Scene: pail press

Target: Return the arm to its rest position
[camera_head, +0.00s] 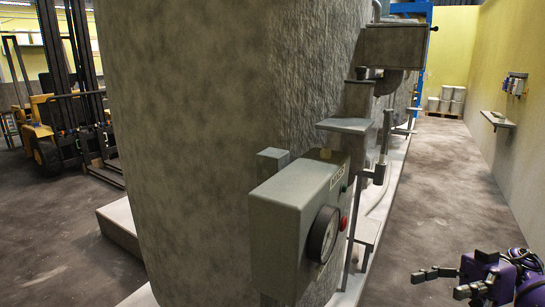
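My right gripper (434,285) is at the bottom right, at the end of a purple arm that comes in from the right edge. Its two dark fingers point left and stand apart, with nothing between them. It is over the grey floor, well to the right of the press's control box (290,220). My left gripper is not in view.
A huge grey cylindrical tank (190,130) fills the middle. The control box has a black dial (323,234) and a red button (343,223). A yellow forklift (45,135) stands at left. A yellow wall (515,150) bounds the clear aisle at right; pails (446,100) stand far back.

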